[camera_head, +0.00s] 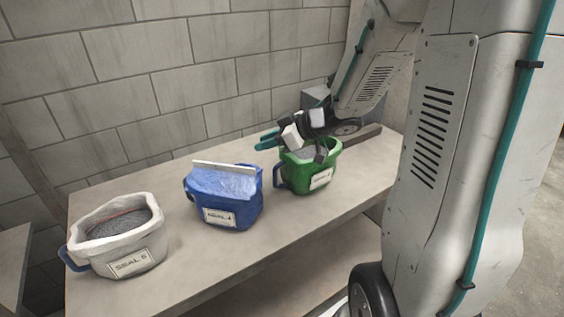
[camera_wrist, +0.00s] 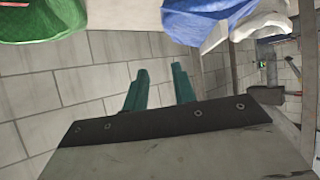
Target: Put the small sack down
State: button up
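Three small sacks stand apart in a row on a grey table (camera_head: 165,283). The white sack (camera_head: 140,250), marked SEAL 5, is open at the left with grey fill. The blue sack (camera_head: 236,215) stands in the middle with a pale bar across its top. The green sack (camera_head: 297,183) stands at the right; my gripper partly hides its top. My gripper (camera_head: 265,140) is behind the green sack, its teal fingers pointing left. In the wrist view the fingers (camera_wrist: 160,70) are spread with nothing between them. The green (camera_wrist: 40,18) and blue (camera_wrist: 205,15) sacks show along the top.
A block wall (camera_head: 150,90) runs behind the table, close to my gripper. My arm covers the right of the head view. Bare tabletop lies between the sacks and along the front edge. A lower shelf (camera_head: 290,270) shows under the table.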

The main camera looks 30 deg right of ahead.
jog(key=w+d+r+m+t+h, duration=0.1)
jog(key=d+r+m+t+h, duration=0.1)
jog(key=d+r+m+h, duration=0.4)
jog(key=s+r+g+h, duration=0.2)
jog(key=s+r+h, duration=0.2)
jog(key=s+h, duration=0.2)
jog(key=s+a+f+m+g+y, duration=0.1)
jog(key=s+a+g, duration=0.3)
jog(key=s, duration=0.7)
jog(key=s+a+f+m+g+y, duration=0.1)
jog(key=s+a+g+y, duration=0.2)
jog(key=s+a, duration=0.4)
jog(key=s+g, duration=0.1)
jog(key=s, duration=0.3)
jog(key=shift+s+a, duration=0.35)
jog(key=shift+a, duration=0.05)
